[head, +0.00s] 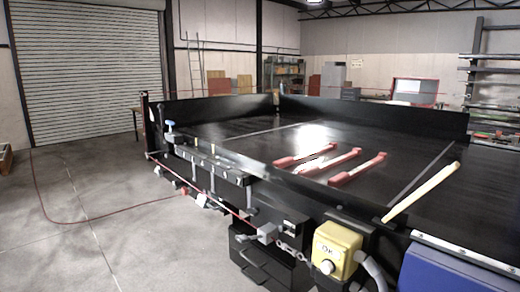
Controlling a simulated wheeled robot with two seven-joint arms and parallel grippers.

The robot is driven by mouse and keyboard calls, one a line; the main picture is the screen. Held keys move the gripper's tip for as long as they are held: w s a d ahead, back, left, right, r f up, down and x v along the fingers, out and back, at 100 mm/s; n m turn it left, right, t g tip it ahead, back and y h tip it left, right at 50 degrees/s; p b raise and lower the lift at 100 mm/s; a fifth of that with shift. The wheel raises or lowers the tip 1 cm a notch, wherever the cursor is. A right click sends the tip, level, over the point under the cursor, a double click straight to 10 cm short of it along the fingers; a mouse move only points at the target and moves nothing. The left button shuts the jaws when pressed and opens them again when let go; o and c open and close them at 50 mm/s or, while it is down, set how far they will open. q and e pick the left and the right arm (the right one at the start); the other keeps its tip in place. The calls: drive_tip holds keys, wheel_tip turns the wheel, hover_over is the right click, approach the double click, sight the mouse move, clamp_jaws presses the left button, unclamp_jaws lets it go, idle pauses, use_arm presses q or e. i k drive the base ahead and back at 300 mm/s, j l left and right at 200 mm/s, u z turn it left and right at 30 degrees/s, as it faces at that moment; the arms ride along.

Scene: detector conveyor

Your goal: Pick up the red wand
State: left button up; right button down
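Three long red wand-like pieces lie side by side on the dark conveyor bed, right of the picture's middle. The left one (305,156) is nearest the bed's left side. The middle one (340,160) has a bright white glare patch on or beside its near part. The right one (357,169) is nearest the bed's right side. Each slants away from me, with a thicker end at the far right. I cannot tell them apart by colour. Neither of my grippers shows in the head view.
A pale yellow stick (422,192) leans up at the bed's near right edge. A yellow button box (337,249) and a blue housing (452,273) stand in front. A black wall (375,116) edges the bed's far side.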

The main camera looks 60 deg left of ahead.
sight(288, 161)
drive_tip(key=j+u, duration=0.3)
drive_tip(key=i+j+u, duration=0.25)
drive_tip(key=j, duration=0.15)
drive_tip(key=j+u, duration=0.3)
